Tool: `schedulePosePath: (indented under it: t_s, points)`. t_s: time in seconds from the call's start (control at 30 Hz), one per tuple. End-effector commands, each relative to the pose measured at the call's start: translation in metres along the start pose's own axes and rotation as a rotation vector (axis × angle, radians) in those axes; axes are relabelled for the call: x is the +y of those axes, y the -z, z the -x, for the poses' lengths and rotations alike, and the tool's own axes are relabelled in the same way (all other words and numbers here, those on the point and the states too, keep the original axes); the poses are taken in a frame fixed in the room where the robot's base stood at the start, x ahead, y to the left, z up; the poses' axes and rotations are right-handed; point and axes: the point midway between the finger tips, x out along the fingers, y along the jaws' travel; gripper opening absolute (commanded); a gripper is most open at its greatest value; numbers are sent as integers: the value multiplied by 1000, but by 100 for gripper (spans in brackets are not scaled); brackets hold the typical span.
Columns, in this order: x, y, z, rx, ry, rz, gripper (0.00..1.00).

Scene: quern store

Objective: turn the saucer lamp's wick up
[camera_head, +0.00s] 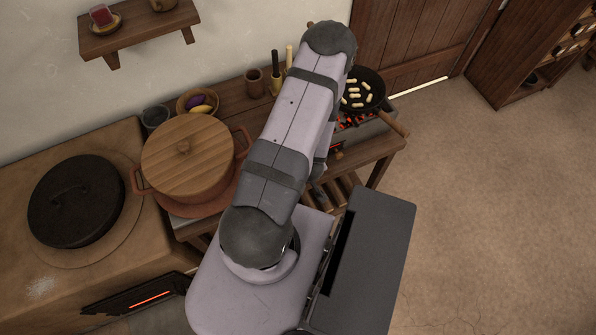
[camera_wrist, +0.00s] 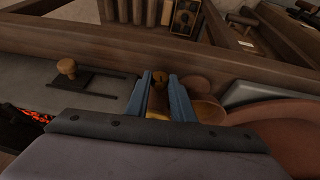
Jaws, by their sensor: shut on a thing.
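In the wrist view, my gripper (camera_wrist: 161,84) has its two blue fingers close around a small round brown-brass knob (camera_wrist: 160,76). A golden-brown surface (camera_wrist: 157,106) shows lower down between the fingers; it may be part of the saucer lamp. The wick cannot be made out. Just right of the fingers are rounded reddish-brown dishes (camera_wrist: 196,86), partly hidden by the right finger. In the head view, my arm covers the gripper and what it holds, and no lamp is visible there.
A black pan (camera_head: 361,90) with pale pieces sits over glowing coals (camera_head: 350,120) right of my arm. A wood-lidded pot (camera_head: 190,155) and bowl (camera_head: 198,102) stand left. A wooden-knobbed slide (camera_wrist: 66,68) lies left in the wrist view. The floor at right is clear.

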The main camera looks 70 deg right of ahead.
Motion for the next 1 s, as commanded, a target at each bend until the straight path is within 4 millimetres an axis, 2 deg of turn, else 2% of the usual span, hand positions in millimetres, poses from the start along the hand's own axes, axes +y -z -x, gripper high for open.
schedulePosePath:
  t_s: [0.7,1.0]
  points:
    - [-11,-1,-3,1,-361,158,0]
    - [-11,0,-2,2,-426,179,0]
